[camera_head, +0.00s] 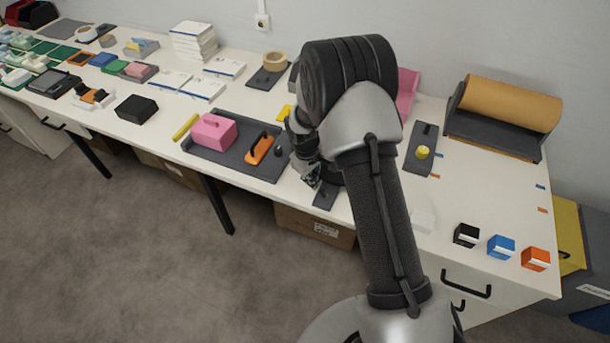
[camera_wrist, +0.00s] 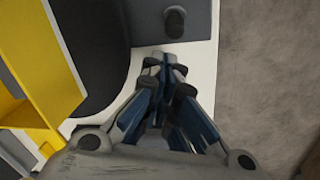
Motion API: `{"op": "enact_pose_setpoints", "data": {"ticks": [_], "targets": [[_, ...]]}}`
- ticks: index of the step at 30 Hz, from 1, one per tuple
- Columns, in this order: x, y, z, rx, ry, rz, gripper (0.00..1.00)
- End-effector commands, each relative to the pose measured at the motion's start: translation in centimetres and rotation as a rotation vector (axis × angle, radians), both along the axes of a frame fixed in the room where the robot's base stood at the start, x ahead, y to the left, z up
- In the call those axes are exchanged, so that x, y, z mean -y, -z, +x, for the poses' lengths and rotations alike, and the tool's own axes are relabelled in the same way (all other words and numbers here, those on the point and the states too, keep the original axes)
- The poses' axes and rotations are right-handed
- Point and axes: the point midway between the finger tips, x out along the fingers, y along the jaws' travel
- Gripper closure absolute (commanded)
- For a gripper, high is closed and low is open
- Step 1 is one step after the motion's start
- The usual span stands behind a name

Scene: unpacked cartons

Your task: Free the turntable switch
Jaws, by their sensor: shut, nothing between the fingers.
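My gripper (camera_head: 313,180) is shut and empty, low over the front edge of the table, and my arm hides much of what is behind it. In the wrist view its closed fingertips (camera_wrist: 160,62) point at a short black knob (camera_wrist: 175,22) on a grey plate (camera_wrist: 200,25), with a small gap in the picture. I cannot tell whether they touch. A black rounded surface (camera_wrist: 95,60), perhaps the turntable, lies left of the fingers. A yellow angled piece (camera_wrist: 40,65) stands beside and partly over it. I cannot tell for sure which part is the switch.
A grey tray (camera_head: 205,155) left of my gripper holds a pink block (camera_head: 212,131) and an orange handled piece (camera_head: 260,149). A yellow bar (camera_head: 185,127) lies beside it. Right of my arm are a grey plate with a yellow knob (camera_head: 423,153) and a brown roll (camera_head: 510,103).

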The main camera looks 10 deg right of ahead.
Motion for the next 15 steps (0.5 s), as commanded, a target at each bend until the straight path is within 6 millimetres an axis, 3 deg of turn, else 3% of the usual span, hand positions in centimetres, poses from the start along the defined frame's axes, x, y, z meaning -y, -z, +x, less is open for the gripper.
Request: {"op": "enact_pose_setpoints", "data": {"ticks": [6,15], "targets": [[0.68,-0.42,-1.21,-0.001,0.0,-0.001,1.0],[0.72,-0.46,-1.31,-0.002,-0.001,0.0,1.0]]}}
